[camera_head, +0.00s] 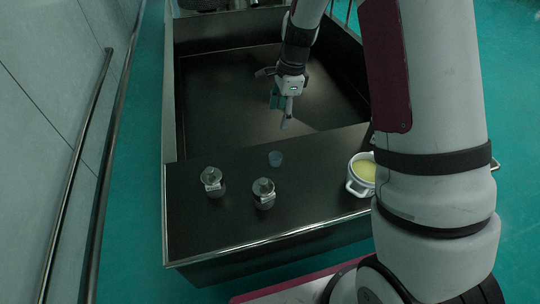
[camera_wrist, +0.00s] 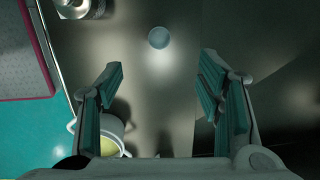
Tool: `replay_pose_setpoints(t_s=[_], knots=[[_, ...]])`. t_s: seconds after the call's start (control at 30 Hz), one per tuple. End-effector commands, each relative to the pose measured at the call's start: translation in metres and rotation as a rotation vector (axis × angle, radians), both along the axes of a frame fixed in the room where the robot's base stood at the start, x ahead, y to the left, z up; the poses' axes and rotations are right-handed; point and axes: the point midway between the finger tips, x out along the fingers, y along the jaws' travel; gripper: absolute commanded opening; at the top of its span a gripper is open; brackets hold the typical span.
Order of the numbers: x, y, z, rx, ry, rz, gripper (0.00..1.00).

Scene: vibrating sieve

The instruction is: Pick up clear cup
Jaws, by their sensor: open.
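The clear cup (camera_head: 275,158) is small, bluish and see-through. It stands on the dark ledge at the front of the sieve, close to the edge of the sunken basin. In the wrist view the cup (camera_wrist: 159,38) shows from above, beyond the fingertips and roughly midway between them. My gripper (camera_head: 281,108) hangs above the basin, behind and above the cup in the head view. In the wrist view its two teal-padded fingers (camera_wrist: 160,75) are spread wide with nothing between them. The gripper is apart from the cup.
Two metal-lidded jars (camera_head: 212,181) (camera_head: 263,194) stand on the ledge in front of the cup. A white two-handled pot (camera_head: 361,176) with yellow contents is at the right; it also shows in the wrist view (camera_wrist: 112,133). The raised basin wall (camera_head: 169,100) borders the left side.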

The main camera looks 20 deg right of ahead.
Motion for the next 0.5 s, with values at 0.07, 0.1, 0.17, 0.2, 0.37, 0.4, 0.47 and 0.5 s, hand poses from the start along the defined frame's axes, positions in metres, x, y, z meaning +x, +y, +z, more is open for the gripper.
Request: replay_pose_setpoints(t_s=[0.07,0.1,0.17,0.2,0.37,0.4,0.47,0.5], knots=[[0.009,-0.002,-0.038,-0.001,0.025,-0.060,0.60],[0.012,-0.003,-0.048,-0.001,0.032,-0.087,0.60],[0.014,-0.004,-0.060,-0.001,0.042,-0.116,0.60],[0.015,-0.004,-0.066,-0.002,0.046,-0.129,0.60],[0.017,-0.003,-0.087,-0.002,0.052,-0.147,0.60],[0.017,-0.003,-0.094,-0.002,0.053,-0.147,0.60],[0.016,-0.002,-0.105,-0.002,0.053,-0.147,0.60],[0.017,-0.001,-0.113,-0.002,0.053,-0.147,0.60]])
